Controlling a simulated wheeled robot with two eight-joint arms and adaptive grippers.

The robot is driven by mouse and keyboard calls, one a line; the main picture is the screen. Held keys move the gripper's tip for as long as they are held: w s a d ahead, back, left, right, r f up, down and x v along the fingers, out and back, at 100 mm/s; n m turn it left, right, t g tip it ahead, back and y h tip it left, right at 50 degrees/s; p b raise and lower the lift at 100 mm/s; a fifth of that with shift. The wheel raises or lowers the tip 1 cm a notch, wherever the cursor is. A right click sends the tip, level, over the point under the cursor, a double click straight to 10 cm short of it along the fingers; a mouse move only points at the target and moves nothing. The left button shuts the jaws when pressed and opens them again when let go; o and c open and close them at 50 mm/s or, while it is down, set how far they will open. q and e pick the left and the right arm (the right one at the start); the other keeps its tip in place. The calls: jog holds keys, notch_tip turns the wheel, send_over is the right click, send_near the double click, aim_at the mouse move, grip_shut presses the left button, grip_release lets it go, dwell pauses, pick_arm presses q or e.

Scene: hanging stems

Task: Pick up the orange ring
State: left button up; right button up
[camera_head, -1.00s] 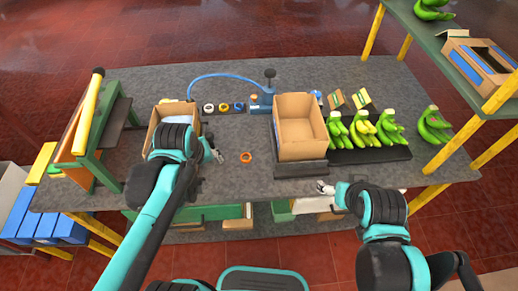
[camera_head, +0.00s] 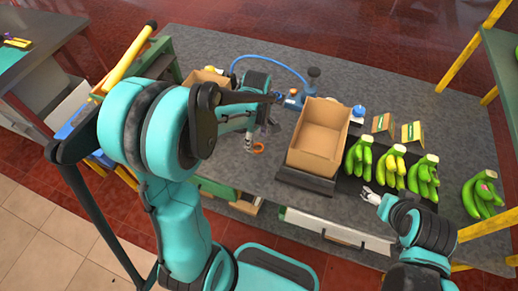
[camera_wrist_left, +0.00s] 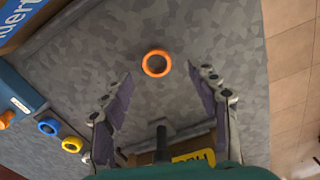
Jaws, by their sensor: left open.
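The orange ring (camera_head: 258,152) lies flat on the grey table, left of the open cardboard box. It also shows in the left wrist view (camera_wrist_left: 157,75), upper middle, on bare table. My left gripper (camera_head: 260,137) is open and empty, close beside the ring in the head view. In the left wrist view its two fingers (camera_wrist_left: 159,72) are spread wide, with the ring between and just beyond the tips. My right gripper (camera_head: 371,195) is at the table's front edge, right of the box; its fingers are too small to judge.
The open cardboard box (camera_head: 335,108) stands right of the ring. Green bananas (camera_head: 424,177) lie farther right. Table around the orange ring is clear.

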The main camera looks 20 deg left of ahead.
aim_at(259, 150)
pick_arm(q)
jog(key=f, duration=0.1)
jog(key=f+b, duration=0.1)
jog(key=f, duration=0.2)
jog(key=shift+w+d+f+b, duration=0.15)
jog(key=shift+w+d+b, duration=0.05)
jog(key=shift+d+b, duration=0.1)
jog(key=shift+c, duration=0.5)
jog(key=c, duration=0.7)
jog(key=shift+c, duration=0.2)
